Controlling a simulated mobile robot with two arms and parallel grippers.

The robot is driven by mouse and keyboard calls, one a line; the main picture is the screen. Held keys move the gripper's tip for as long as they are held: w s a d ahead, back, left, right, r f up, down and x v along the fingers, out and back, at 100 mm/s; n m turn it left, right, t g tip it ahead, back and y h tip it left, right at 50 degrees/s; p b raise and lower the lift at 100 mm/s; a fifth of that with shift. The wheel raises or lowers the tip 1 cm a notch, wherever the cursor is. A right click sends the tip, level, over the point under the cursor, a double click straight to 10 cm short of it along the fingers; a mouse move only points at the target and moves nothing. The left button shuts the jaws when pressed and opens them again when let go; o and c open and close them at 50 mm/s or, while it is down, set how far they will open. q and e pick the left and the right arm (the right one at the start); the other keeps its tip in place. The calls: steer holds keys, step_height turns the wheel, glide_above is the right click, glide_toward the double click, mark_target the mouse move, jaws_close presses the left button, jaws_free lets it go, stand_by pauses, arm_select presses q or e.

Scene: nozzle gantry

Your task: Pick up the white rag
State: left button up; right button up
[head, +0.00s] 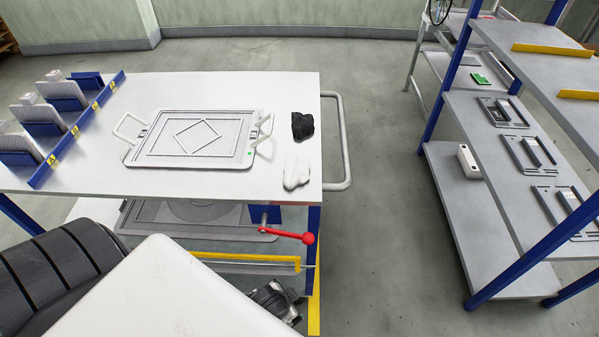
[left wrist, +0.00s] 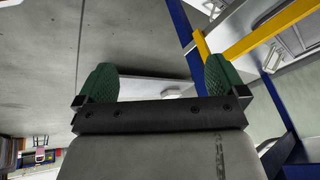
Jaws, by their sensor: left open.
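The white rag (head: 296,173) lies crumpled on the white table (head: 220,90), near its right edge. A black rag (head: 302,126) lies just behind it, apart from it. My left gripper (left wrist: 160,85) shows in the left wrist view with its two green ridged fingers spread wide and nothing between them. The white rag does not show in that view. In the head view I cannot make out the left gripper's fingers. My right gripper is in neither view.
A framed plate with handles (head: 190,140) lies left of the rags. Blue racks (head: 75,130) stand on the table's left. A red-knobbed lever (head: 308,238) sticks out below the tabletop. A shelf unit (head: 470,230) stands right, across open floor (head: 380,220).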

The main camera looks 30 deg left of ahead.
arm_select(q)
steer(key=w+r+t+b, duration=0.15)
steer(key=w+r, duration=0.25)
steer(key=r, duration=1)
steer(key=w+d+r+m+t, duration=0.1)
steer(key=w+r+m+t, duration=0.85)
steer(key=w+r, duration=0.35)
steer(key=w+d+r+m+t+h, duration=0.2)
steer(key=d+r+m+h, duration=0.1)
steer(key=r+m+h, duration=0.4)
steer(key=w+d+r+m+t+h, duration=0.1)
steer(key=w+d+r+m+h, duration=0.2)
steer(key=m, duration=0.6)
steer(key=n+g+y, duration=1)
steer(key=n+g, duration=0.9)
steer(key=n, duration=1.6)
glide_above(296, 167)
step_height(296, 167, down, 5)
steer(key=shift+a+f, duration=0.1)
steer(key=shift+a, duration=0.05)
step_height(296, 167, down, 6)
steer(key=shift+r+p, duration=0.15)
steer(key=shift+p, duration=0.4)
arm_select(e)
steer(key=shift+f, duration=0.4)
